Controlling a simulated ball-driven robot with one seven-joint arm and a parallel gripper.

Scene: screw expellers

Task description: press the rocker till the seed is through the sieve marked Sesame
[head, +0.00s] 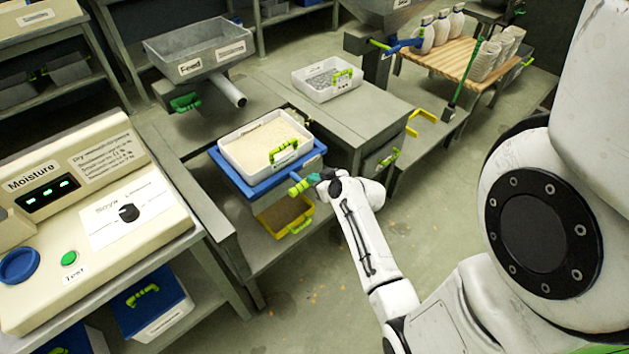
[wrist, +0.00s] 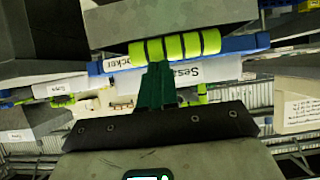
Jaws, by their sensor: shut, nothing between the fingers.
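The rocker is a blue frame (head: 226,163) with a lime-green ribbed grip (head: 300,187) at its front. A white sieve tray (head: 301,139) full of pale seed sits in the frame. Its label is too small to read in the head view; in the wrist view a label beginning "Ses" (wrist: 187,72) shows upside down. My gripper (head: 316,178) is shut and empty. In the wrist view its dark green fingers (wrist: 156,85) reach the ribbed grip (wrist: 175,46); whether they touch is unclear. A yellow tray (head: 272,219) with brownish contents sits below the frame.
A grey "Feed" hopper (head: 190,68) stands behind left. The Moisture tester (head: 85,215) is at the left. The floor (head: 330,290) before the bench is open, with scattered bits.

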